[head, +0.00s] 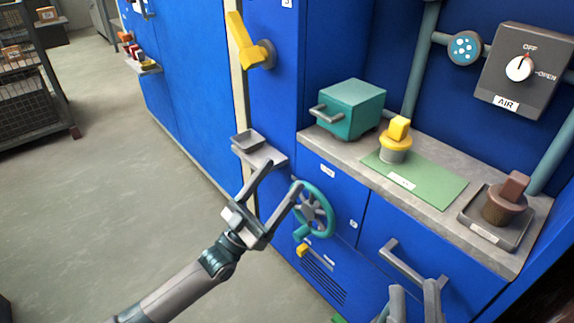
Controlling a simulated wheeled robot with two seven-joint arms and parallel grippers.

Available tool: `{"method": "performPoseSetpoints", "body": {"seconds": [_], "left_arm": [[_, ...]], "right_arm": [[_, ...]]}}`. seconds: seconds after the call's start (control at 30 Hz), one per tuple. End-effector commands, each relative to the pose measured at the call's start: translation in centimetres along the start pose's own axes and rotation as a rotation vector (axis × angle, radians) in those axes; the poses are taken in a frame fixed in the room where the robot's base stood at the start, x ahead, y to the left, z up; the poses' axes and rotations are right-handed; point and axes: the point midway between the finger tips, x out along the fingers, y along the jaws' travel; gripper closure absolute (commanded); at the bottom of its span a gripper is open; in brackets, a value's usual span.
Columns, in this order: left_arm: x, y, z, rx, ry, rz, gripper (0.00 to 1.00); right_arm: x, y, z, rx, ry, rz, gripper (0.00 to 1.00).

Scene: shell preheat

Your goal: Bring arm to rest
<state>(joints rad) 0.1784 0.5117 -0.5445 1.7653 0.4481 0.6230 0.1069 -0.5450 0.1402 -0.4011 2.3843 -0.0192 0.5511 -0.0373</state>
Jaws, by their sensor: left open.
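My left gripper (281,177) reaches in from the lower left. Its two fingers are spread, with nothing between them. In the picture its right finger is close to the rim of the teal handwheel (312,209) on the blue cabinet front; I cannot tell whether they touch. My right gripper (415,290) shows only in part at the bottom edge, below the grey bar handle (405,264) of a cabinet door. Its fingers stand apart and no object shows between them.
The grey counter (345,150) holds a teal box (351,107), a yellow-topped piece (396,140) on a green mat (440,185), and a brown-handled piece (507,199) in a tray. A yellow lever (250,45) and small grey ledge (258,152) stick out. Open floor (90,200) lies left.

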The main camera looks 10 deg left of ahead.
Motion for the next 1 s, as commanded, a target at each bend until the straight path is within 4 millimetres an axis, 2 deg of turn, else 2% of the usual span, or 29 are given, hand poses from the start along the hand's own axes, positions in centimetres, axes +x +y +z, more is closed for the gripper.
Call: {"method": "performPoseSetpoints", "body": {"seconds": [0.17,0.27,0.37,0.47,0.67,0.8,1.0], "left_arm": [[-0.1,0.2,0.0,-0.002,0.001,0.000,0.27],[-0.4,1.1,-0.1,-0.006,0.005,0.001,0.27],[-1.2,3.0,-0.5,-0.014,0.013,0.000,0.27],[-2.3,5.8,-1.2,-0.022,0.027,-0.003,0.27],[-5.1,12.3,-4.7,-0.022,0.069,-0.035,0.27],[-6.7,15.8,-8.2,0.005,0.099,-0.078,0.27],[-8.0,18.2,-11.8,0.051,0.119,-0.128,0.27]], "right_arm": [[0.3,0.1,0.0,-0.005,0.009,-0.007,0.69],[0.3,0.1,-0.1,-0.004,0.009,-0.005,0.69],[0.2,0.1,-0.1,-0.003,0.008,-0.004,0.69],[0.2,0.1,-0.1,-0.003,0.008,-0.003,0.69],[0.2,0.1,-0.1,-0.002,0.007,-0.003,0.69],[0.2,0.1,-0.1,-0.002,0.007,-0.002,0.69],[0.2,0.1,-0.1,-0.002,0.007,-0.002,0.69]]}}
